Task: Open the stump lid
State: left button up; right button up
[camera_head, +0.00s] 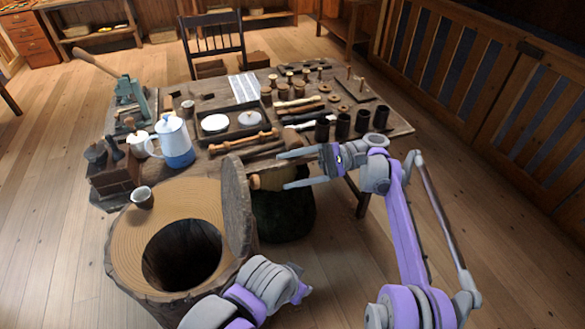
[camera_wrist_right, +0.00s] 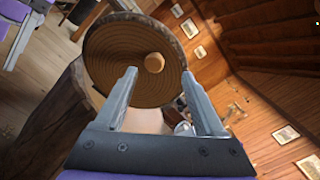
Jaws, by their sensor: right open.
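The stump (camera_head: 118,262) stands at the lower left with a dark round hollow (camera_head: 182,255) in its top. Its lid (camera_head: 236,205) stands on edge, near upright, at the right side of the hollow, which is uncovered. In the right wrist view the lid (camera_wrist_right: 110,50) shows its ringed face with a round pale knob (camera_wrist_right: 154,62). My right gripper (camera_head: 282,169) is open beside the lid's knob side. In the wrist view the knob appears between the open fingers (camera_wrist_right: 158,88), with no clear contact. My left arm's links show at the bottom, but no left fingers show.
A small cup (camera_head: 142,197) stands on the stump's rim at the left. The work table (camera_head: 398,128) behind holds a blue and white pot (camera_head: 175,142), dark cups, a tray and several turned pieces. A dark rounded thing (camera_head: 290,215) is under the table edge.

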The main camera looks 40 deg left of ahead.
jog(key=shift+s, duration=0.1)
jog(key=shift+c, duration=1.7)
jog(key=shift+w+d+f+t+y, duration=0.25)
jog(key=shift+w+t+y, duration=0.2)
jog(key=shift+y, duration=0.25)
jog(key=shift+c, duration=1.2)
jog(key=d+t+y, duration=0.1)
jog(key=d+f+t+y, duration=0.1)
jog(key=d+t+y, duration=0.1)
jog(key=d+m+t+y, duration=0.1)
jog(key=t+y, duration=0.1)
jog(key=shift+w+d+f+t, duration=0.25)
jog(key=shift+w+f, duration=0.15)
grip_shut()
jog(key=s+d+f+m+t+y, duration=0.1)
jog(key=s+d+f+t+y, duration=0.15)
jog(key=d+t, duration=0.35)
jog(key=s+r+p+x, duration=0.1)
jog(key=s+x, duration=0.1)
jog(key=x, duration=1.1)
jog(key=shift+s+d+r+p, duration=0.2)
jog(key=shift+s+p, duration=0.1)
jog(key=shift+s, duration=0.1)
